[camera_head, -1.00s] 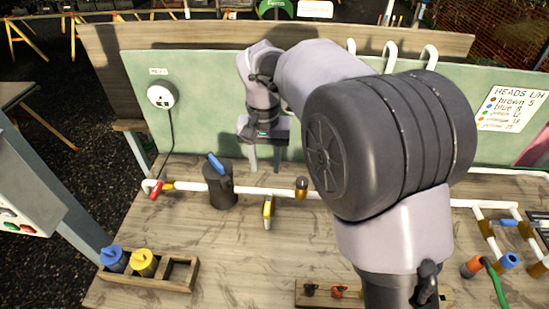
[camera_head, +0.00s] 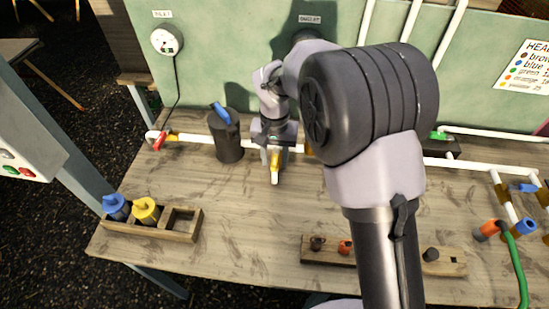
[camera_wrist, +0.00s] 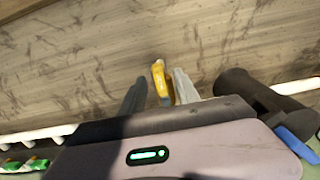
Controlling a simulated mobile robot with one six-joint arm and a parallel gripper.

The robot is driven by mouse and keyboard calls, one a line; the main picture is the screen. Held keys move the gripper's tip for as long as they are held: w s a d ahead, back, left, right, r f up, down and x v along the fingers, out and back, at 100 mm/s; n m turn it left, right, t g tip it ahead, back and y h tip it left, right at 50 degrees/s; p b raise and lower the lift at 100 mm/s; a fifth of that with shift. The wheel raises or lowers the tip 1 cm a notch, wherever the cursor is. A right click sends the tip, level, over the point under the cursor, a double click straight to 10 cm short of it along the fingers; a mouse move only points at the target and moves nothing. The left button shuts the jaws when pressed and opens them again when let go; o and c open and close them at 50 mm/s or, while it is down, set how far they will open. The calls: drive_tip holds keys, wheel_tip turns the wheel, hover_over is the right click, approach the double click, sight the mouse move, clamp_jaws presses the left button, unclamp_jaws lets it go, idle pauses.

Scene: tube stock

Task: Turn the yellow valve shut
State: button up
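The yellow valve handle (camera_head: 275,164) sits on the white pipe (camera_head: 195,138) along the back of the bench. It points toward the bench's front edge, across the pipe. My gripper (camera_head: 273,155) is down over the valve. In the wrist view the yellow handle (camera_wrist: 160,80) stands between the two grey fingers of my gripper (camera_wrist: 160,88). The fingers are apart, with a gap showing on the left side of the handle; the right finger is very close to it, and I cannot tell whether it touches. The valve body is mostly hidden by my gripper.
A dark cylinder with a blue handle (camera_head: 227,138) stands just left of the valve. A red valve (camera_head: 160,141) is further left. A wooden tray (camera_head: 150,228) holds blue and yellow pieces at front left. The bench between tray and pipe is clear.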

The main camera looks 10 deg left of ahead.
clamp_jaws()
idle(1.3)
